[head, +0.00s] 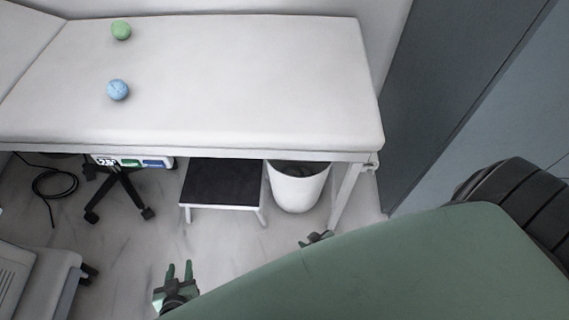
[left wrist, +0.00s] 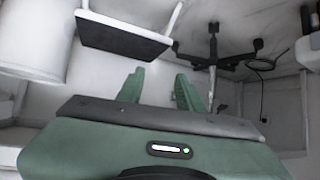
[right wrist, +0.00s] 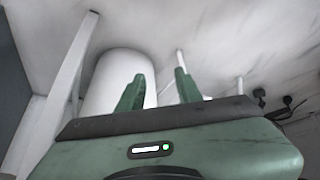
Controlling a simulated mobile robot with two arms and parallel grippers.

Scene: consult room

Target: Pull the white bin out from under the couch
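The white bin (head: 298,192) stands upright on the floor under the right end of the white couch (head: 240,75), its dark opening partly covered by the couch edge. It also shows in the left wrist view (left wrist: 32,40) and, beyond the fingers, in the right wrist view (right wrist: 108,82). My left gripper (head: 180,272) is open and empty, low in front of the step stool and left of the bin. My right gripper (head: 317,238) is in front of the bin, partly hidden by my green arm. Its fingers (right wrist: 158,90) are apart with nothing seen between them.
A black-topped step stool (head: 222,185) stands just left of the bin, and a couch leg (head: 347,195) just right. A wheeled stand (head: 118,190) and a black cable (head: 55,185) are further left. Two balls, green (head: 121,30) and blue (head: 118,90), lie on the couch.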

